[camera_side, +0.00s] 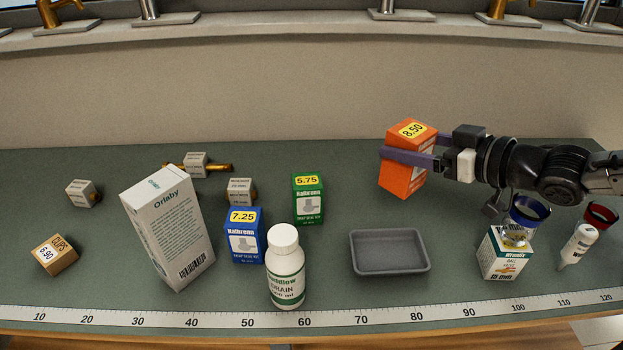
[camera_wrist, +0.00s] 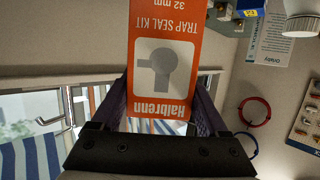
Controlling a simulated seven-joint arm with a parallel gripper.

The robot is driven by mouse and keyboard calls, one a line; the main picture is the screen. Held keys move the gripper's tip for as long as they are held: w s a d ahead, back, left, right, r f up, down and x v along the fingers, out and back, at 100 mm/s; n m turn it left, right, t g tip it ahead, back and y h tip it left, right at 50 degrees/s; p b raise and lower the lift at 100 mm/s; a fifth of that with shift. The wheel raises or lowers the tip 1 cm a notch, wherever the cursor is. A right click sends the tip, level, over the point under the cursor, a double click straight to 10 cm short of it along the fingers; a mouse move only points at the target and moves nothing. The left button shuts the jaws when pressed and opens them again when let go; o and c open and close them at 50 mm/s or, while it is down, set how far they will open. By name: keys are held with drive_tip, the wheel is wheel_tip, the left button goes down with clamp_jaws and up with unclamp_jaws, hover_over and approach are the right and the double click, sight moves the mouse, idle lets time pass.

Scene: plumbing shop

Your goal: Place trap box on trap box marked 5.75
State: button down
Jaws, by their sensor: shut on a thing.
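My gripper (camera_side: 408,150) is shut on an orange trap box (camera_side: 404,182) marked 8.50, at the back right in the side view. The box is slightly tilted there and seems to be off the bench, though its clearance is hard to judge. In the wrist view the orange box (camera_wrist: 163,60) sits between my two fingers (camera_wrist: 160,106), with its "Trap Seal Kit 32 mm" print upside down. The green trap box (camera_side: 308,200) marked 5.75 stands upright on the bench, left of my gripper. Its top is bare.
A blue box (camera_side: 244,240) marked 7.25, a white bottle (camera_side: 286,270) and a tall Orlaby box (camera_side: 168,230) stand left and front of the green box. A grey tray (camera_side: 390,272) lies right of it. A white box (camera_side: 503,258) stands under my arm. Bench between green and orange boxes is clear.

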drive_tip(key=a+r, duration=0.6)
drive_tip(key=a, duration=0.1)
drive_tip(key=shift+n+g+y, duration=0.3)
drive_tip(key=shift+n+y, duration=0.1)
drive_tip(key=shift+w+a+f, duration=1.55)
drive_tip(key=shift+w+f, duration=0.1)
drive_tip(key=shift+f, duration=0.45)
drive_tip(key=shift+w+a+f, duration=1.55)
drive_tip(key=shift+w+f, duration=0.15)
drive_tip(key=shift+f, duration=0.45)
drive_tip(key=shift+w+a+f, duration=1.55)
drive_tip(key=shift+w+f, duration=0.1)
drive_tip(key=shift+f, duration=0.45)
drive_tip(key=shift+f, duration=0.15)
unclamp_jaws()
